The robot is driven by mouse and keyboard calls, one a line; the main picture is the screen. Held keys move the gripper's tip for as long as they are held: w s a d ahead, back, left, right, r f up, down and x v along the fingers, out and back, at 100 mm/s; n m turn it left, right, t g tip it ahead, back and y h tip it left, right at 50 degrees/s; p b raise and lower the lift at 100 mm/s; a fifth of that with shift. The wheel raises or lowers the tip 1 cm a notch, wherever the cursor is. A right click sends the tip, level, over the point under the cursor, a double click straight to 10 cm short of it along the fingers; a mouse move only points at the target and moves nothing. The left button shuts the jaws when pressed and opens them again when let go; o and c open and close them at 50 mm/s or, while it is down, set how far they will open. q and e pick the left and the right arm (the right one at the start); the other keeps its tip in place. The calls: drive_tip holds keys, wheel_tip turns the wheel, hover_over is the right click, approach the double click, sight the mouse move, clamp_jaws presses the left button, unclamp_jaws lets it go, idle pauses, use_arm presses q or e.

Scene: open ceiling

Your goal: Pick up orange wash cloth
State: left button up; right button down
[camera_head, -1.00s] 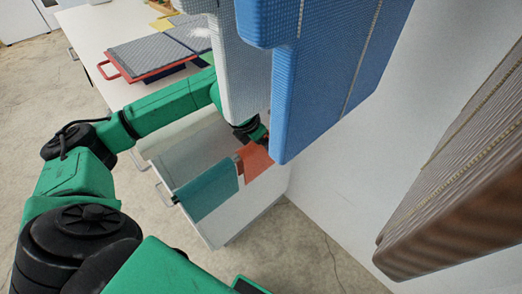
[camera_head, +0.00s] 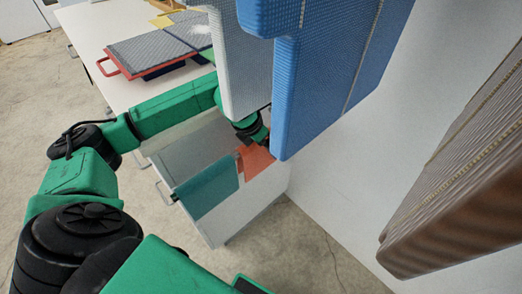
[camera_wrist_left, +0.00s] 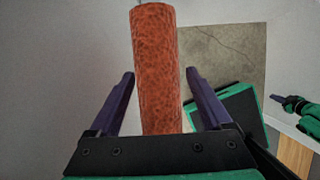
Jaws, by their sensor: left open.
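The orange wash cloth (camera_head: 256,161) hangs over the rim of the white open-topped unit, partly hidden behind the blue hanging towel. In the left wrist view the cloth (camera_wrist_left: 157,60) stands out as a rolled-looking orange strip between the fingers. My left gripper (camera_wrist_left: 160,76) is open, with one finger on each side of the cloth and a visible gap to each. In the head view my left gripper (camera_head: 264,139) is at the cloth's upper edge, its fingertips mostly hidden. A green and purple part at the right of the wrist view looks like my right gripper (camera_wrist_left: 288,104); its jaws are unclear.
A teal cloth (camera_head: 208,187) hangs beside the orange one on the same white unit (camera_head: 250,206). Large blue (camera_head: 325,75) and grey (camera_head: 241,65) towels hang close above my left gripper. A brown towel (camera_head: 460,190) hangs at right. A white table (camera_head: 92,40) holds a red-handled tray.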

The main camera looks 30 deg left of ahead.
use_arm(q)
clamp_jaws()
